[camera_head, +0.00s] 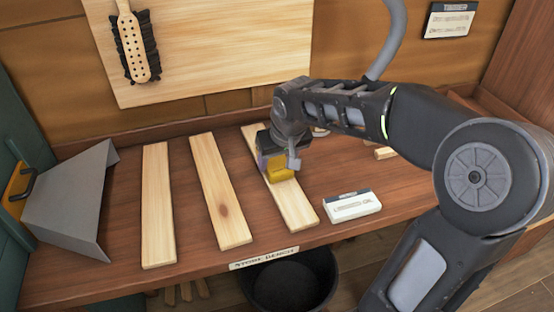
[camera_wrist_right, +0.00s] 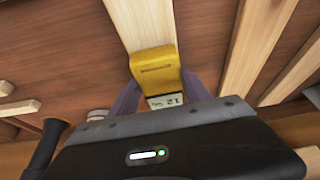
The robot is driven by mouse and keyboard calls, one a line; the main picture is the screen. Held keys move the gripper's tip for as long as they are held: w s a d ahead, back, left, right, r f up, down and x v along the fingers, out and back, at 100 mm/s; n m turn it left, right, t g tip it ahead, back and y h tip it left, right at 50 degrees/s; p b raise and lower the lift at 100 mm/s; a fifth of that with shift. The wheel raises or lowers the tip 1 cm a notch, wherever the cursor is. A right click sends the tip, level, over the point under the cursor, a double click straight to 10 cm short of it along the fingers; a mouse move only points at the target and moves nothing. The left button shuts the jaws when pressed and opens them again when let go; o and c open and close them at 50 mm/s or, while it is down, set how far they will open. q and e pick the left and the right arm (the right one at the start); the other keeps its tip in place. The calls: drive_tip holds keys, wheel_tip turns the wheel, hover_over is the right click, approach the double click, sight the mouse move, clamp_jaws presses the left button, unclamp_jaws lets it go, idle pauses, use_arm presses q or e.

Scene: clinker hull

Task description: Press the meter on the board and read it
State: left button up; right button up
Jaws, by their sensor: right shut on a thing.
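A yellow meter (camera_head: 280,174) is at the right-hand one of three pale boards (camera_head: 293,208) on the bench. My right gripper (camera_head: 278,158) is shut on the meter, above the board. In the right wrist view the meter (camera_wrist_right: 155,68) sits between the purple-grey fingers (camera_wrist_right: 155,95), its far end over or against the board (camera_wrist_right: 140,22). I cannot tell whether it touches the wood. Its small pale display (camera_wrist_right: 166,100) shows dark digits, tilted and partly cut off by the gripper body; I cannot read them surely. My left gripper is out of view.
Two more boards, the left (camera_head: 158,205) and the middle one (camera_head: 221,190), lie on the bench (camera_head: 110,270). A white box (camera_head: 352,205) stands right of the meter's board. A grey metal sheet piece (camera_head: 70,198) stands at the left. A brush (camera_head: 134,45) hangs behind. A dark bucket (camera_head: 290,285) is below.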

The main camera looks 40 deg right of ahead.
sight(277, 162)
drive_tip(key=shift+s+f, duration=0.15)
wheel_tip(277, 162, up, 8)
drive_tip(key=p, duration=0.6)
idle(1.2)
